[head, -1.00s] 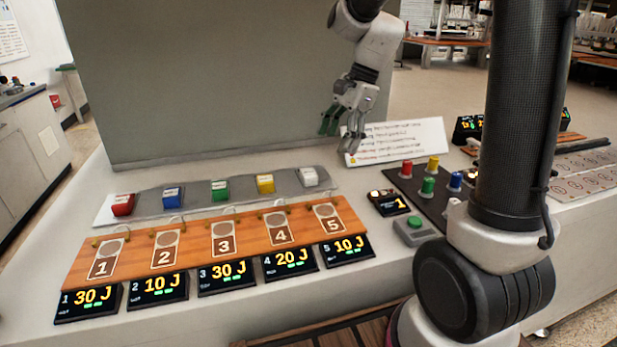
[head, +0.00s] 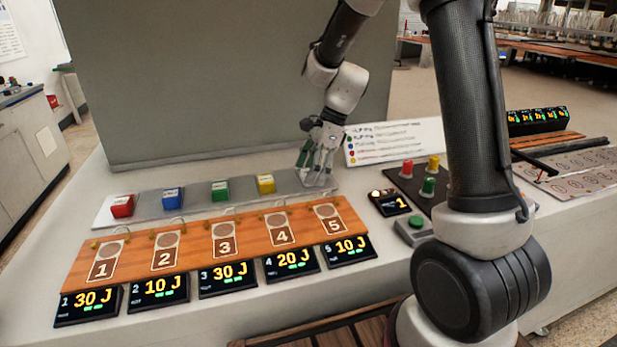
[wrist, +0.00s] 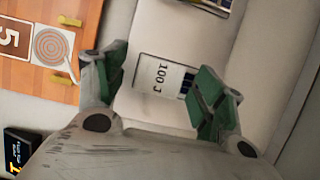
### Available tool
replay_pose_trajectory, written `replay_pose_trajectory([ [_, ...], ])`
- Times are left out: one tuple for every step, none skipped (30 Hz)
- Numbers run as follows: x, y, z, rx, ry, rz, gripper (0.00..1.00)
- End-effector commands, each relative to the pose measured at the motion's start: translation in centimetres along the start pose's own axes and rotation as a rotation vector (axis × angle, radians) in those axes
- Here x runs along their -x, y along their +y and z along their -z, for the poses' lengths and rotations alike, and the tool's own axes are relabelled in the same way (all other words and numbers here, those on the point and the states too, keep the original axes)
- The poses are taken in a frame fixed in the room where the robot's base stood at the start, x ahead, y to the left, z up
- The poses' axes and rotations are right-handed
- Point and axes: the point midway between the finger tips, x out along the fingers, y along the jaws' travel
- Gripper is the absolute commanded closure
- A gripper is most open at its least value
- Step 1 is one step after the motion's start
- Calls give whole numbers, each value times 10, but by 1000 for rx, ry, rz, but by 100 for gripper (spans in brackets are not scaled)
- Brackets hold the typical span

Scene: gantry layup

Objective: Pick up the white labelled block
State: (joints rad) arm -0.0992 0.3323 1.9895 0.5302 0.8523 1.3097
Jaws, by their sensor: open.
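The white labelled block (wrist: 158,72) shows in the wrist view, its white top reading "100 J" with a dark strip at one end. My gripper (wrist: 163,84) is open, with one green-padded finger to each side of the block in that view. Neither finger is clearly touching it, and the exact gap is hard to tell. In the head view my gripper (head: 314,170) points down at the right end of the grey rail, over the block's place. There the fingers largely hide the block.
Red (head: 122,206), blue (head: 172,198), green (head: 220,191) and yellow (head: 265,184) blocks stand left along the rail. A wooden board (head: 195,250) with numbered spots lies in front. A text sign (head: 395,143) stands right behind my gripper, and a dark peg panel (head: 408,183) lies right.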

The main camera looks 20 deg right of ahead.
Motion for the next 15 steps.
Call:
replay_pose_trajectory([
  [0, 0, 0, 0, 0, 0, 30],
  [0, 0, 0, 0, 0, 0, 30],
  [0, 0, 0, 0, 0, 0, 38],
  [0, 0, 0, 0, 0, 0, 43],
  [0, 0, 0, 0, 0, 0, 49],
  [0, 0, 0, 0, 0, 0, 56],
  [0, 0, 0, 0, 0, 0, 61],
  [0, 0, 0, 0, 0, 0, 67],
  [0, 0, 0, 0, 0, 0, 74],
  [0, 0, 0, 0, 0, 0, 80],
  [0, 0, 0, 0, 0, 0, 82],
  [0, 0, 0, 0, 0, 0, 82],
  [0, 0, 0, 0, 0, 0, 82],
  [0, 0, 0, 0, 0, 0, 82],
  [0, 0, 0, 0, 0, -1, 82],
])
